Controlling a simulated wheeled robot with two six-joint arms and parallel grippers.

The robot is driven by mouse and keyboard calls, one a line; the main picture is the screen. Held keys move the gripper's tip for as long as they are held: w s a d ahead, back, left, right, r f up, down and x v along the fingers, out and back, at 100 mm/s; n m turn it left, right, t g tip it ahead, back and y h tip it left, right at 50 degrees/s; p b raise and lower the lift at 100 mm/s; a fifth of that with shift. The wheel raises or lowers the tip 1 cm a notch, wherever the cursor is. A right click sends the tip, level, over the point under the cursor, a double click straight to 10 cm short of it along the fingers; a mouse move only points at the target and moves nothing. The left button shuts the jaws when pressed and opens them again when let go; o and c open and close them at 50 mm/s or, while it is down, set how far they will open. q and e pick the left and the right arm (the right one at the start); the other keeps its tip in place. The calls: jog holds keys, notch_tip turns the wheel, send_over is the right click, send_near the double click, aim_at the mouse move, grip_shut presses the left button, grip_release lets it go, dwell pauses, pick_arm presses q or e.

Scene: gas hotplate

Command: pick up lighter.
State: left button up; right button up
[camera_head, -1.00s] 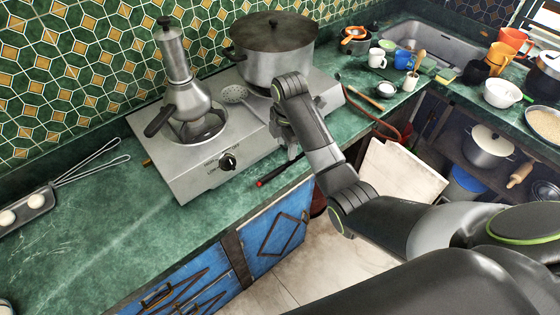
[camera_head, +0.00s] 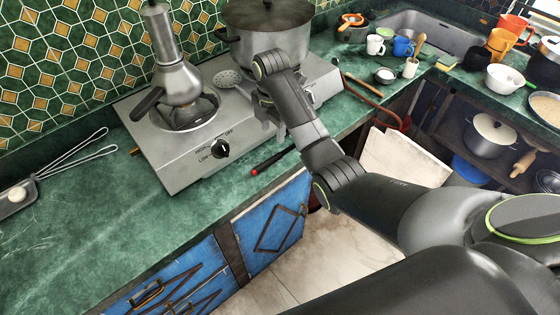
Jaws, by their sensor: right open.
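The lighter (camera_head: 272,160) is a thin black stick with a red tip. It lies on the green counter along the front edge of the hotplate, red tip towards the left. My right gripper (camera_head: 281,132) is over the hotplate's front right part, just above and behind the lighter in the picture. It is open, points down and appears apart from the lighter. The arm partly covers the fingers, and the lighter's far end runs close to the arm. My left gripper is not in view.
The silver hotplate (camera_head: 186,165) carries a metal coffee maker (camera_head: 178,82) and a large pot (camera_head: 300,40) close behind my right arm. A slotted spoon (camera_head: 228,78) lies between them. Cups and bowls stand at the right by the sink (camera_head: 430,32). The counter's left front is mostly clear.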

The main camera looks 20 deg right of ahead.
aim_at(274, 157)
notch_tip(274, 157, down, 11)
jog(key=shift+d+r+p, duration=0.1)
jog(key=shift+p, duration=0.85)
grip_shut()
